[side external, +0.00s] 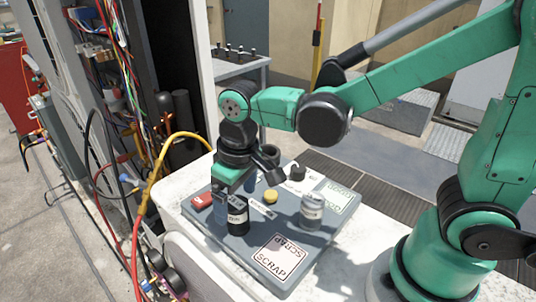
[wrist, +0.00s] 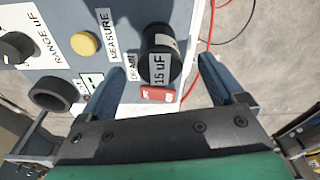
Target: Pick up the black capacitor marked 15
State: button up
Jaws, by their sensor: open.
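The black capacitor (wrist: 162,42) has a white label reading 15 uF in the wrist view. In the side view the black capacitor (side external: 238,217) stands upright at the near left part of the grey tester board (side external: 205,238). My gripper (wrist: 161,66) is open, with its blue fingers on either side of the capacitor and visible gaps between. In the side view my gripper (side external: 236,198) points down over the capacitor and hides part of its top. I cannot tell how far down the fingers reach.
A silver can (side external: 312,211) stands right of the capacitor. A red switch (side external: 202,201), yellow button (side external: 270,196) and black knob (side external: 297,171) are on the board. The SCRAP square (side external: 281,257) is bare. Loose cables (side external: 150,185) hang left of the board.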

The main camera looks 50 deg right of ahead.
jog(key=shift+w+f, duration=0.1)
jog(key=shift+f, duration=0.85)
grip_shut()
jog(key=shift+r, duration=0.1)
